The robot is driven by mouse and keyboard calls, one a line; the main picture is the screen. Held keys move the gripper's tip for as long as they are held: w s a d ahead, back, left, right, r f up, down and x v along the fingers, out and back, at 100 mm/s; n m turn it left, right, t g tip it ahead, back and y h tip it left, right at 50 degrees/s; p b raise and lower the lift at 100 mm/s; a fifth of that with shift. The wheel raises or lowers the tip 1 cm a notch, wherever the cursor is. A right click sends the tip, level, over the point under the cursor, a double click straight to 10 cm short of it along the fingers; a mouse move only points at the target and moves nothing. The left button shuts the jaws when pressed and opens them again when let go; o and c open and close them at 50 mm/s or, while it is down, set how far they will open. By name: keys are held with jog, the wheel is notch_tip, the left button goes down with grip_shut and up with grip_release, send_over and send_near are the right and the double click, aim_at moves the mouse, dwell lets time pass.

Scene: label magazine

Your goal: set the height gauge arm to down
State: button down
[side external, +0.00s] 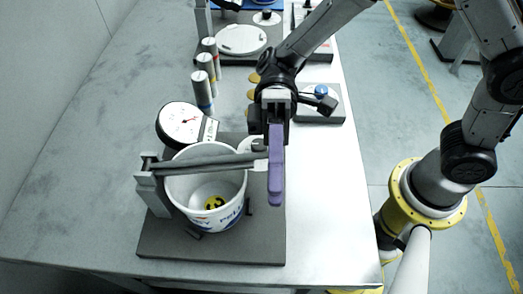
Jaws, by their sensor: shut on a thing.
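The height gauge arm (212,163) is a long grey bar. It runs from a grey post (150,185) on the left, across the top of a white bucket (228,210), and lies close to level. My gripper (276,165) is at the arm's right end, with a long purple finger hanging down in front of that end. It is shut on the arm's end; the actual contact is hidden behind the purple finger.
A round dial (182,124) stands behind the bucket. Several grey cylinders (203,90) stand behind that. A white disc (241,40) on a plate is at the back, and a blue-knobbed block (321,100) is at right. The table's left side is clear.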

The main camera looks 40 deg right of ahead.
jog(key=shift+s+d+f, duration=0.15)
jog(key=shift+f, duration=1.45)
jog(key=c, duration=0.8)
grip_release()
jog(key=shift+o, duration=0.2)
jog(key=v, duration=1.4)
jog(key=shift+r, duration=0.15)
